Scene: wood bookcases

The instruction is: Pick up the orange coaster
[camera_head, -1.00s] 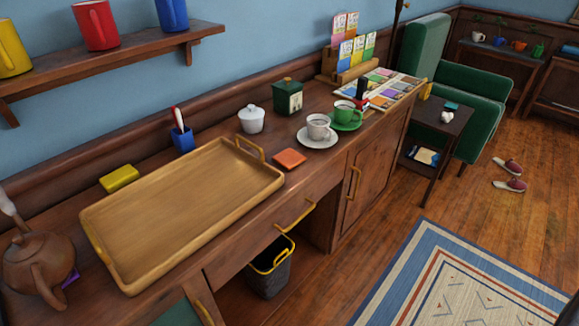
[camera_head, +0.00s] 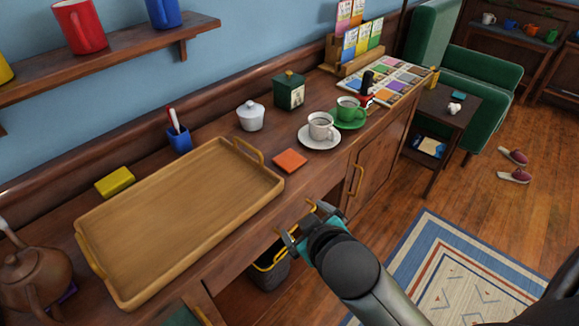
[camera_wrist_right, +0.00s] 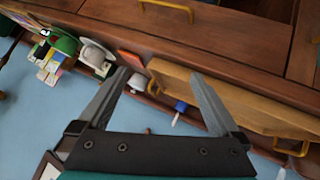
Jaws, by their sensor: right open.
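The orange coaster (camera_head: 290,161) is a flat square lying on the wooden counter, between the tray (camera_head: 110,283) and the white saucer (camera_head: 319,141). My right gripper (camera_head: 299,221) is open and empty, in front of the counter edge near a drawer handle, nearer to me than the coaster and apart from it. In the right wrist view the open fingers (camera_wrist_right: 157,82) frame the counter, and the coaster (camera_wrist_right: 131,58) shows small beyond them, between the white cup and the tray. My left gripper is not in view.
A teapot (camera_head: 33,282) is at left. A dark bin (camera_head: 268,271) is below the counter.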

